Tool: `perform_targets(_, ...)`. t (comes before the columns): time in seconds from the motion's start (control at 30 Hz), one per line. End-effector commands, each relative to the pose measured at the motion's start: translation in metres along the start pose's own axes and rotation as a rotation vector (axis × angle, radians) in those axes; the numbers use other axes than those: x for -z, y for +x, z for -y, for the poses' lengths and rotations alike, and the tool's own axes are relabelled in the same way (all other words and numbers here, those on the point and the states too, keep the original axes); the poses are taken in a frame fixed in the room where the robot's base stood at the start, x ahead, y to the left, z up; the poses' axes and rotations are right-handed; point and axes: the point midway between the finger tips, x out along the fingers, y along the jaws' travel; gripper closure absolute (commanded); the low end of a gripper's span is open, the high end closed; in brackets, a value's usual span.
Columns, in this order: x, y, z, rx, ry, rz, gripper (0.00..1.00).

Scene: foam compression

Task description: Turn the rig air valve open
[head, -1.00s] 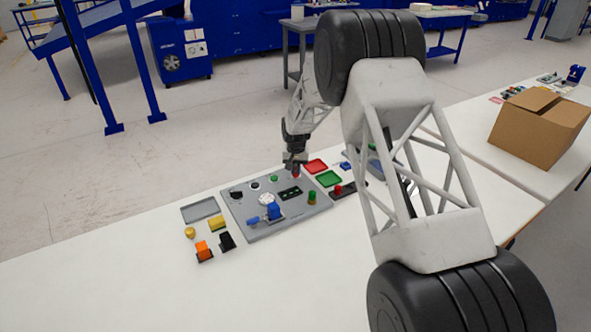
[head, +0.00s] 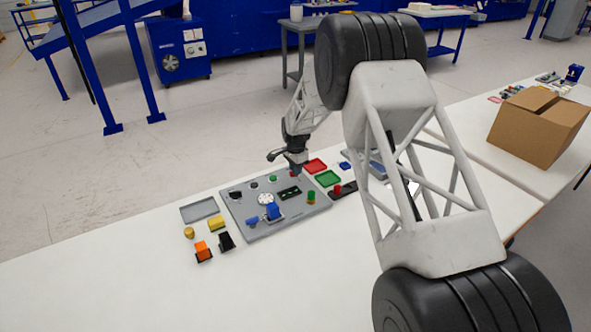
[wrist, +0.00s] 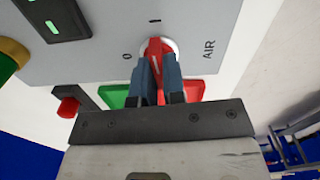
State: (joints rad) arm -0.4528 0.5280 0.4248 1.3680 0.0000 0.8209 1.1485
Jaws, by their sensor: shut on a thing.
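The air valve is a red knob (wrist: 155,46) on a pale round base in the grey rig panel (wrist: 100,45), beside the printed word AIR. A 0 mark is to its left and an I mark is above it in the wrist view. The knob's visible end points toward the I mark. My gripper (wrist: 157,70) is shut on the knob, one finger on each side, hiding part of it. In the head view my gripper (head: 295,171) is at the far right edge of the panel (head: 292,214), with only a bit of red visible below it.
A green tray (head: 328,179) and a red tray (head: 315,166) lie right of the panel. A blue clamp-like part (head: 273,211) and several small fittings stand on the panel. Orange (head: 203,251) and yellow (head: 217,223) parts sit to its left. The front white table (head: 120,275) is clear.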

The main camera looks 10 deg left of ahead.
Motion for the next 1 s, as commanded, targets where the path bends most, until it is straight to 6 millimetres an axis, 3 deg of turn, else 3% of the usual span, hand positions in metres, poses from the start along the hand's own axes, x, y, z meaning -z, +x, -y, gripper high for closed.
perform_targets(0.23,-0.0002,-0.0003,-0.0004,0.000,0.088,0.000,1.00)
perform_targets(0.7,-0.0002,-0.0002,-0.0004,0.000,0.106,0.000,1.00)
perform_targets(0.73,-0.0002,-0.0003,-0.0004,0.000,0.106,0.000,0.86)
perform_targets(0.87,-0.0002,-0.0003,-0.0004,0.000,0.105,0.000,0.66)
perform_targets(1.0,-0.0001,-0.0001,-0.0004,0.000,0.105,0.000,0.64)
